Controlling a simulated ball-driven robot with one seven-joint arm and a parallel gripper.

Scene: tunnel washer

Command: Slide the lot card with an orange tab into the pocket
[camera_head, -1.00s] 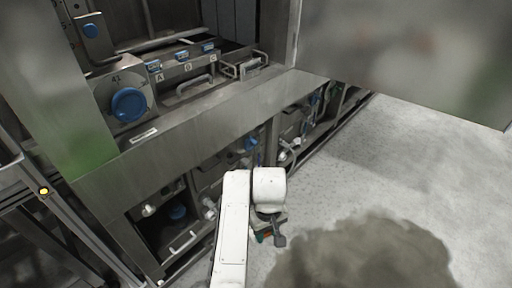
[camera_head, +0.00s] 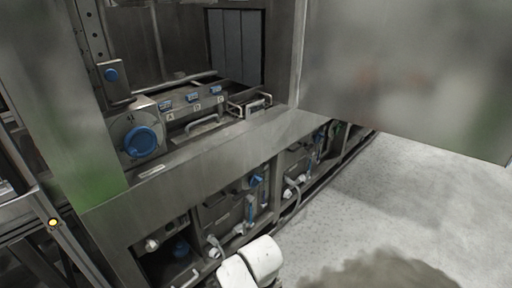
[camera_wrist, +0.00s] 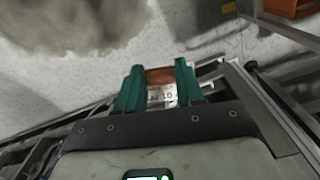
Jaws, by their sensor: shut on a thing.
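The lot card (camera_wrist: 163,96) shows in the wrist view as a pale card with dark print that looks like "10". Its orange-brown tab (camera_wrist: 160,76) stands at the far end, between the fingertips. My gripper (camera_wrist: 158,74) has two green fingers, shut on the card from both sides. In the head view the gripper and card are out of sight; only my white arm shows at the bottom edge. I cannot clearly make out the pocket. Small blue-fronted holders (camera_head: 192,97) sit in a row above lettered labels on the machine's ledge.
A large blue knob (camera_head: 140,141) and a metal handle (camera_head: 204,124) stick out from the steel machine. A wire-framed box (camera_head: 250,105) sits at the ledge's right end. Pipes and valves (camera_head: 257,181) line the lower bays. A big panel (camera_head: 405,70) fills the upper right. Grey floor is open at right.

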